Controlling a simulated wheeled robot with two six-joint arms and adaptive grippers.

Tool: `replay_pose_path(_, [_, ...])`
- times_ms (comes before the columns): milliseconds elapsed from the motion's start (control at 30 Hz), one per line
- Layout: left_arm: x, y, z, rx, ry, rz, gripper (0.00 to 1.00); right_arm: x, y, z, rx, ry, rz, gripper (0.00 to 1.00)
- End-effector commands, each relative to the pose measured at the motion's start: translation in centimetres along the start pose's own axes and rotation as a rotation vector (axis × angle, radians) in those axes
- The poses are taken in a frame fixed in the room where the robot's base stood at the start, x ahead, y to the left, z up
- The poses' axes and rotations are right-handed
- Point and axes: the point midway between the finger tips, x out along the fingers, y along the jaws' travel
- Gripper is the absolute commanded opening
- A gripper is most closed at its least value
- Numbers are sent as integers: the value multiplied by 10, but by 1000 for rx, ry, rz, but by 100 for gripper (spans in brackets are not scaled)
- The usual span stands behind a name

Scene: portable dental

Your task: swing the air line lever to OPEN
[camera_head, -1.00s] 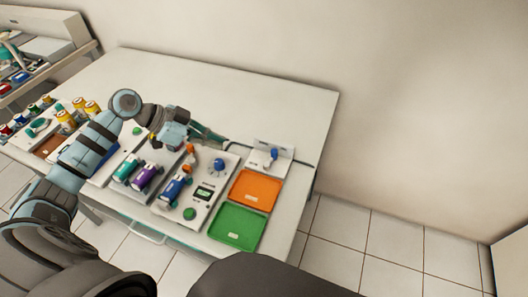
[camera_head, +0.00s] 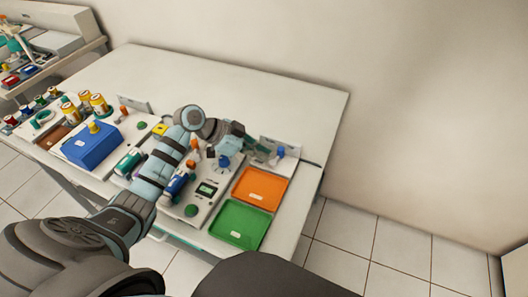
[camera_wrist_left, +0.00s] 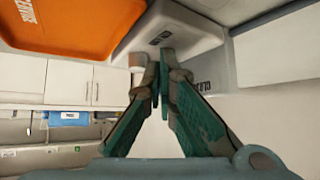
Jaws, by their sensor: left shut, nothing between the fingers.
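The air line unit is a white base with an upright back plate (camera_head: 288,144) at the right end of the table; its blue lever (camera_head: 281,152) stands in front of the plate. In the left wrist view the white unit (camera_wrist_left: 195,35) lies just beyond my fingertips. My left gripper (camera_head: 266,156) is shut and empty, its tips close to the left side of the lever. In the wrist view the gripper (camera_wrist_left: 161,55) shows its tips together. Contact with the lever cannot be told; the fingers partly hide the unit. My right gripper is not in view.
An orange tray (camera_head: 260,187) and a green tray (camera_head: 238,225) lie in front of the unit. A panel with a blue knob (camera_head: 223,162) is to the left, under my arm. A blue box (camera_head: 92,147) stands farther left. The table's back is clear.

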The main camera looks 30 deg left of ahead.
Motion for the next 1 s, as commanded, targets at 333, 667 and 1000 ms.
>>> replay_pose_path(333, [8, 0, -7, 0, -1, 0, 0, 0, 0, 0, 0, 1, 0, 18])
replay_pose_path(667, [8, -1, -6, 17, 0, 20, 0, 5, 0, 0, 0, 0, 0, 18])
replay_pose_path(1000, [6, -3, -5, 49, 0, 55, 0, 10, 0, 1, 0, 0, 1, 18])
